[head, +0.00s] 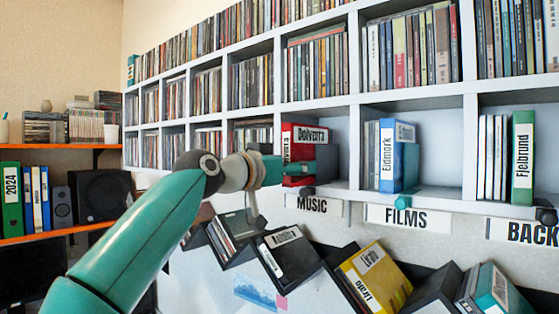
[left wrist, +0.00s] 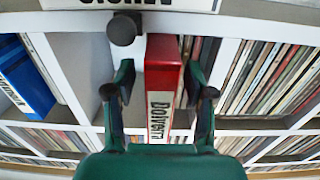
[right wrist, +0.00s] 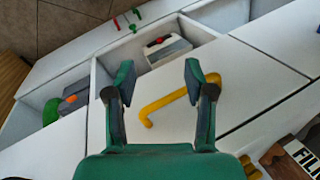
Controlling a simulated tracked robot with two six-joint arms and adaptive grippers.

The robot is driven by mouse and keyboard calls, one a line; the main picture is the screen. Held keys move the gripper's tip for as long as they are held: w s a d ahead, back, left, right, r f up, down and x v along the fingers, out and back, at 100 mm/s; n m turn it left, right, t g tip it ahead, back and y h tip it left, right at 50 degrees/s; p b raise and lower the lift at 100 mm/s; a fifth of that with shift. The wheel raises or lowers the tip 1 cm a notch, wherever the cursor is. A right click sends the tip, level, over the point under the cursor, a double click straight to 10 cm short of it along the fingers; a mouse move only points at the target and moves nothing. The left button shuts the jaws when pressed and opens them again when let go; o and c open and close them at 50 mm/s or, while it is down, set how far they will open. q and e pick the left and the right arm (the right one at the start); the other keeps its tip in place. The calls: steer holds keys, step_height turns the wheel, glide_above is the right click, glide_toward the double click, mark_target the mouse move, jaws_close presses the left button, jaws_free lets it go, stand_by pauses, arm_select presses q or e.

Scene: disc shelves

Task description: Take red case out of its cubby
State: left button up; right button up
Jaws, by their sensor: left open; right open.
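The red case (head: 300,142), with a white "Dolverra" label on its spine, stands upright in the cubby (head: 343,148) above the "MUSIC" sign. My left gripper (head: 318,160) is at that cubby, with its fingers in front of the case. In the left wrist view the red case (left wrist: 163,80) lies between the two open fingers of my left gripper (left wrist: 157,85). Gaps show on both sides, so the fingers look apart from it. My right gripper (right wrist: 158,80) is open and empty above a white surface with a yellow hooked handle (right wrist: 175,103).
A blue "Eidmark" case (head: 397,155) stands in the cubby to the right, and a green case (head: 522,157) farther right. A dark round knob (left wrist: 122,28) sits at the shelf edge beside the red case. Slanted bins below hold a yellow case (head: 375,280).

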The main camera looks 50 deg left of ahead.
arm_select(q)
steer(key=shift+w, duration=0.6)
jaws_close()
steer(key=shift+s+r, duration=0.1)
steer(key=shift+r, duration=0.15)
steer(key=shift+s, duration=0.1)
steer(key=shift+s+d+b, duration=0.1)
steer(key=shift+s+b, duration=0.5)
steer(key=shift+s, duration=0.8)
steer(key=s+d+b, duration=0.1)
steer(key=s+b, duration=0.2)
steer(key=s, duration=1.1)
steer(key=shift+d, duration=0.25)
